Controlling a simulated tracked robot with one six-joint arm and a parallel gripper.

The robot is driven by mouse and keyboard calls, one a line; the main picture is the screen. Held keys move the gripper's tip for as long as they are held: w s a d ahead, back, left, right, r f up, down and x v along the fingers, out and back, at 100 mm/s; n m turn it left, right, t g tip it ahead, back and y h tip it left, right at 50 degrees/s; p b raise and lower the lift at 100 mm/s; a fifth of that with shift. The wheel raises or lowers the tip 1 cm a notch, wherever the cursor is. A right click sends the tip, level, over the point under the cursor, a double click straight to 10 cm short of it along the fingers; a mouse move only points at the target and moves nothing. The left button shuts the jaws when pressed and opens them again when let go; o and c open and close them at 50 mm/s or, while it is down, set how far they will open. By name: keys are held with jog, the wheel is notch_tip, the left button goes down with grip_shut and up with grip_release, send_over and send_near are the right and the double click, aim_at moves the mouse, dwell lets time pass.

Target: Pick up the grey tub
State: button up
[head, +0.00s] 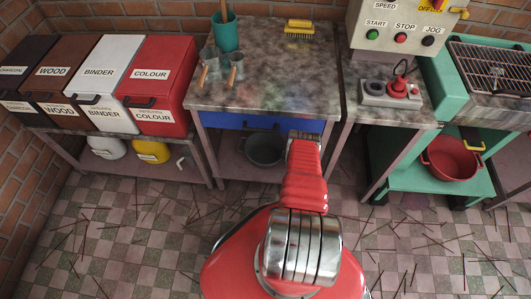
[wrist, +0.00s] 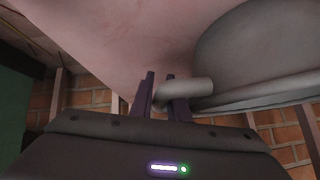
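The grey tub (head: 264,148) stands on the low shelf under the middle table, below a blue drawer front. In the wrist view the tub (wrist: 260,45) fills the upper right, with its rim and a pale grey bent handle (wrist: 190,87) close to me. My gripper's two dark fingers (wrist: 161,95) are a little apart, at the handle. The handle crosses one finger and its bent end lies between the two. Whether the fingers press on it I cannot tell. In the head view my arm reaches under the table edge right of the tub, and the fingertips are hidden.
The middle table's top (head: 265,85) and legs frame the shelf. A red tub (head: 452,160) sits on a green shelf at right; a white tub (head: 106,147) and a yellow tub (head: 151,151) sit at left. Thin sticks litter the checkered floor (head: 130,240).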

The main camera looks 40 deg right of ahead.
grip_shut()
jog(key=shift+r, duration=0.15)
dwell(0.4)
jog(key=shift+d+r, duration=0.1)
jog(key=shift+r, duration=1.7)
jog(key=s+a, duration=1.2)
jog(key=s, duration=0.1)
jog(key=shift+a+f, duration=0.2)
jog(key=shift+a, duration=0.05)
jog(key=shift+s, duration=0.1)
